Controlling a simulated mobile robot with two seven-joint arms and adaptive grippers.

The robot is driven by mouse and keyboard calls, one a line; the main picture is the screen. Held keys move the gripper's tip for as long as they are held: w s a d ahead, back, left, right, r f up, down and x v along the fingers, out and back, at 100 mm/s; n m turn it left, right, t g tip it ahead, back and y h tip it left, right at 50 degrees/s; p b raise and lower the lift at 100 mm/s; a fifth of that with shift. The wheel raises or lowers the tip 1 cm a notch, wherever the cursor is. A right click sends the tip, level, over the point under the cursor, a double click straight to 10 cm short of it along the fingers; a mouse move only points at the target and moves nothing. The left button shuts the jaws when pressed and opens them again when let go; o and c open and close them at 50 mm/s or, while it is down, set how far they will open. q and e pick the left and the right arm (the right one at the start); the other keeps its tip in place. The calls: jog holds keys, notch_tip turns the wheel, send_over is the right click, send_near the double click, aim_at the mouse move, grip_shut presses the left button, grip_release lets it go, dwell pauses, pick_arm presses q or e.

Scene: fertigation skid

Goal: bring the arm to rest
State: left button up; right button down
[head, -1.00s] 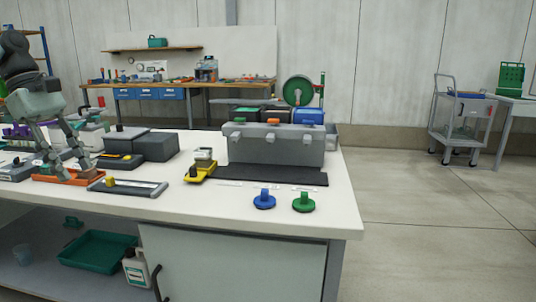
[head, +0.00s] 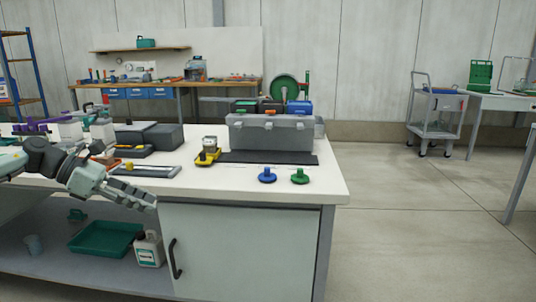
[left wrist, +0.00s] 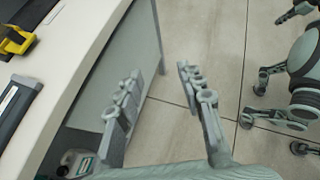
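My left arm comes in from the left in the head view. Its gripper (head: 146,197) hangs in front of the bench's front edge, fingers pointing right and slightly down. In the left wrist view the two fingers of this gripper (left wrist: 160,82) stand well apart with nothing between them, and floor shows in the gap. The workbench (head: 250,192) is beside and behind the gripper; its pale top edge also runs along the left of the left wrist view (left wrist: 72,62).
On the bench are a grey case (head: 272,136), a dark mat (head: 265,158), a yellow device (head: 207,157), a blue knob (head: 267,176), a green knob (head: 300,177) and a grey tray (head: 160,172). A green tray (head: 105,238) and white bottle (head: 149,250) stand below.

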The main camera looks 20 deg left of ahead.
pick_arm(q)
jog(key=w+d+f+n+t+y, duration=0.1)
jog(key=w+d+f+n+t, duration=0.3)
jog(key=n, duration=0.3)
jog(key=w+d+f+n+t+y, duration=0.1)
jog(key=w+d+f+n+t, duration=0.1)
jog(key=f+n+t, duration=0.4)
jog(key=s+f+n+g+y, duration=0.4)
jog(key=f+n+y, duration=0.5)
jog(key=f+n, duration=0.7)
jog(key=s+d+f+n+g, duration=0.3)
jog(key=s+d+f+n, duration=0.1)
jog(key=s, duration=0.4)
jog(key=s+d+f+n+g, duration=0.3)
jog(key=s+d+f+n, duration=0.2)
jog(key=s, duration=0.3)
jog(key=s+d+f+n+g, duration=0.3)
jog(key=s+d+f+n, duration=0.2)
jog(key=s, duration=0.3)
jog(key=shift+s+n+h+p, duration=0.2)
jog(key=shift+n+h+p, duration=0.2)
jog(key=shift+n, duration=0.2)
pick_arm(e)
notch_tip(320, 180, down, 2)
jog(key=shift+a+f, duration=0.15)
